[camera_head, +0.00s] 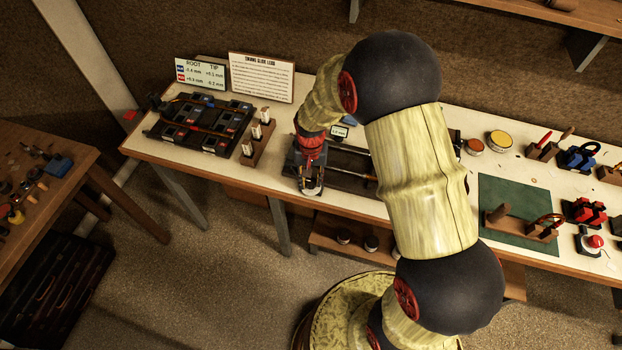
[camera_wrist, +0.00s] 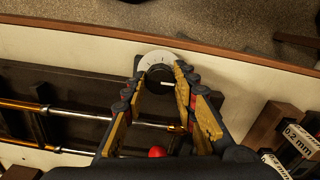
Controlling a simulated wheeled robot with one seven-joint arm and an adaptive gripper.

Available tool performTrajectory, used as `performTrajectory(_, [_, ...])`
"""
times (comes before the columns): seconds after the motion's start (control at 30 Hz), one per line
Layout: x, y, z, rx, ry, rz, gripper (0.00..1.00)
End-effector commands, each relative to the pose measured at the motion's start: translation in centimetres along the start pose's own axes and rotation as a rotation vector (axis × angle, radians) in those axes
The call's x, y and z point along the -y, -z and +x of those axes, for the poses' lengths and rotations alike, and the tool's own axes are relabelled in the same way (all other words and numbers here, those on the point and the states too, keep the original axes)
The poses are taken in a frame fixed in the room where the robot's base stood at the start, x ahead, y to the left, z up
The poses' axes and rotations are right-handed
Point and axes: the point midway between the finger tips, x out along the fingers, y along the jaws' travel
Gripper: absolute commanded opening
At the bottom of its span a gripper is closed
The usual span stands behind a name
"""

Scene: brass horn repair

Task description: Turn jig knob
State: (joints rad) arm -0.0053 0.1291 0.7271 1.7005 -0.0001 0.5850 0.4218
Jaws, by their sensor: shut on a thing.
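The jig (camera_head: 352,180) is a dark bed on the white-topped bench, with metal and brass rods along it. In the wrist view its dark bed (camera_wrist: 75,88) carries the rods on the left. The jig knob (camera_wrist: 159,74) is dark with a pale pointer line, and sits in front of a white marked dial (camera_wrist: 157,58) near the bench's front edge. My gripper (camera_wrist: 159,80) has its two gold-and-black fingers closed on either side of the knob. In the head view my gripper (camera_head: 311,184) is at the jig's left end, and it hides the knob there.
Gauge blocks on a wooden stand (camera_head: 258,136) stand close to the left of my gripper; a 0.2 mm label (camera_wrist: 299,140) shows nearby in the wrist view. A black tray (camera_head: 200,122) lies farther left. A green mat (camera_head: 500,237) and several tools are on the right.

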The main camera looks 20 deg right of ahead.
Motion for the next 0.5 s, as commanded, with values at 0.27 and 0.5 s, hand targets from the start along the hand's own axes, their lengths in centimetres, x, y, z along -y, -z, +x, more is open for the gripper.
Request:
performTrajectory(0.27, [0.03,0.04,-0.03,-0.001,0.001,0.017,0.03])
performTrajectory(0.5, [0.03,0.05,-0.03,-0.001,0.001,0.016,0.28])
